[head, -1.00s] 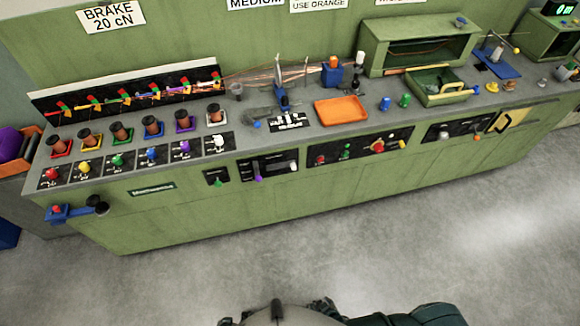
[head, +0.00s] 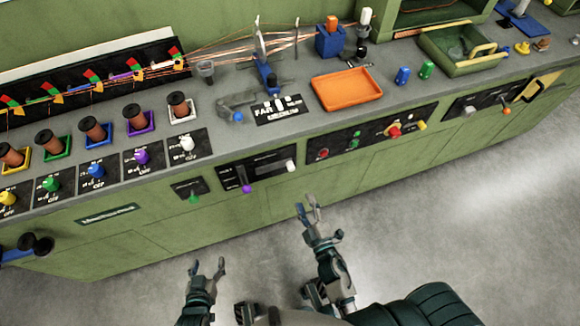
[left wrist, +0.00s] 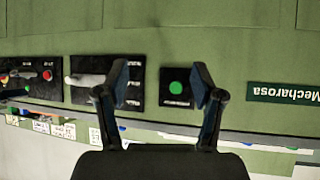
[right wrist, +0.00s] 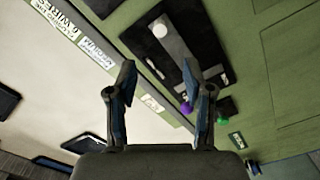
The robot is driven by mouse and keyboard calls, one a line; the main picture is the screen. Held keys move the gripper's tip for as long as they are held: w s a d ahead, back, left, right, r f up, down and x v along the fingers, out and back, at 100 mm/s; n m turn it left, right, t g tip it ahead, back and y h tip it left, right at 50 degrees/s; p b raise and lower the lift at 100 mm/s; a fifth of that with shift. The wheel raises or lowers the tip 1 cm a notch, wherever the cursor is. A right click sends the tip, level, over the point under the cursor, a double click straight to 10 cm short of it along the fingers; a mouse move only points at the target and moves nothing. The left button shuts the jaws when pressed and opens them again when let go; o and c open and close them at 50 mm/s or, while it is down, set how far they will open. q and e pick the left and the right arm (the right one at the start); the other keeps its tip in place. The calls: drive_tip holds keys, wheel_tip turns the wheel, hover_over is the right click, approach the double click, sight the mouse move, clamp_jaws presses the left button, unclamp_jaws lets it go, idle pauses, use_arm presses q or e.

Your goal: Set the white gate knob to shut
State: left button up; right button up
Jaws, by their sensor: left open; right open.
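A white knob (head: 187,145) stands on a black labelled plate in front of the white-framed spool, at the right end of the coloured knob row. Which way it points is too small to tell. Another white knob (head: 291,165) sits on the bench's front slot panel; a white knob also shows in the right wrist view (right wrist: 160,31). My left gripper (head: 207,268) is open and empty, below and in front of the bench. My right gripper (head: 308,207) is open and empty, further right and nearer the bench front. Neither touches a knob.
The front also carries a green knob (head: 194,198), a purple knob (head: 246,188) and a red knob (head: 394,131). An orange tray (head: 346,90) and a grey lever assembly lie on the bench top. Copper strands cross behind. The floor before the bench is clear.

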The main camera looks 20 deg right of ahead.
sight(292, 171)
drive_tip(key=w, duration=1.4)
drive_tip(key=shift+a+f, duration=0.15)
drive_tip(key=shift+a, duration=0.05)
